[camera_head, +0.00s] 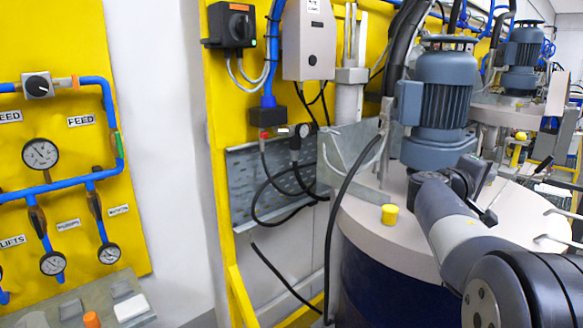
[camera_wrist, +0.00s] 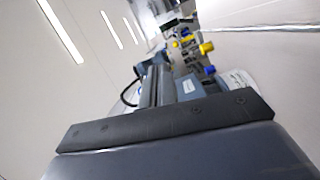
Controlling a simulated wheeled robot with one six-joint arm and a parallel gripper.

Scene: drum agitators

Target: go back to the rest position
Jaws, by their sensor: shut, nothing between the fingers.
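My arm reaches in from the lower right of the head view, over the pale drum lid (camera_head: 350,215). My gripper (camera_head: 482,172) is at its far end, in front of the blue-grey agitator motor (camera_head: 443,95). The fingertips are small and partly hidden by the wrist there. In the wrist view the dark gripper body fills the bottom, and my gripper (camera_wrist: 157,82) points away from the camera, shut and empty. No rest position is marked in either view.
A yellow knob (camera_head: 389,214) stands on the lid. A metal bracket (camera_head: 350,150) and hanging black cables are left of the motor. A yellow panel with gauges (camera_head: 40,154) and blue pipes is at the far left. A second motor (camera_head: 522,55) stands behind.

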